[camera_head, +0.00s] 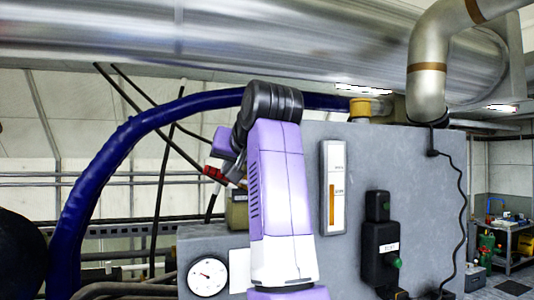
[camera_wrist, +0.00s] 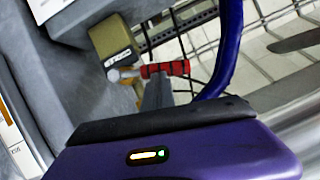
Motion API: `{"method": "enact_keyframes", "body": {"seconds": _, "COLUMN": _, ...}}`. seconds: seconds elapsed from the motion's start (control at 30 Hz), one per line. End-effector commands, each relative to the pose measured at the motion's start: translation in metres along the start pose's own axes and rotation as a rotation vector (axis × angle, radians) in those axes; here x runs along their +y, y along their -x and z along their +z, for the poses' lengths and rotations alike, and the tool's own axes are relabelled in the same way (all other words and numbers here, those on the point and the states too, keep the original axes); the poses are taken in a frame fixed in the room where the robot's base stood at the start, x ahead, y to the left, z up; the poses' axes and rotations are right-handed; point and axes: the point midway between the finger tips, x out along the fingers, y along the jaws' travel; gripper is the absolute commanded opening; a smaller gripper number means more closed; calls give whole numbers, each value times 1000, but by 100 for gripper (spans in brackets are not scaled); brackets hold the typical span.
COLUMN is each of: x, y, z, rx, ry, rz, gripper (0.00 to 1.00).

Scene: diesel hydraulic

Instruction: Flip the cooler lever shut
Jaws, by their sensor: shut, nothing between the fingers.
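The cooler lever (camera_wrist: 165,69) has a red grip and lies roughly level across the wrist view, joined at its left to a pale metal part on an olive-coloured box (camera_wrist: 115,42). The box carries a small label too blurred to read. My gripper (camera_wrist: 156,84) is shut and empty, its fingertips just below the red grip in the wrist view; I cannot tell whether they touch it. In the head view the red grip (camera_head: 213,172) shows left of my arm, and the box (camera_head: 237,210) is partly hidden behind my arm. My fingers are hard to make out there.
A thick blue hose (camera_head: 75,220) arches left of the lever, with dark rods behind it. A grey cabinet (camera_head: 355,150) with a gauge (camera_head: 208,277), level indicator (camera_head: 333,188) and black switch box (camera_head: 380,245) stands around my arm. Large silver pipes (camera_head: 250,35) run overhead.

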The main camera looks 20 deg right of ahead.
Motion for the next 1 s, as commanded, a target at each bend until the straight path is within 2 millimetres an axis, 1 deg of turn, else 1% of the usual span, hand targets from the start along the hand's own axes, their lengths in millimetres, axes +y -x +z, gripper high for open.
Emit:
{"method": "enact_keyframes", "body": {"seconds": 0.23, "x": -4, "y": -6, "z": 13, "rx": -3, "ry": 148, "rz": 62, "gripper": 0}}
{"method": "enact_keyframes", "body": {"seconds": 0.6, "x": -6, "y": -9, "z": 21, "rx": -3, "ry": 139, "rz": 57, "gripper": 0}}
{"method": "enact_keyframes", "body": {"seconds": 1.0, "x": -6, "y": -10, "z": 22, "rx": -3, "ry": 138, "rz": 57, "gripper": 0}}
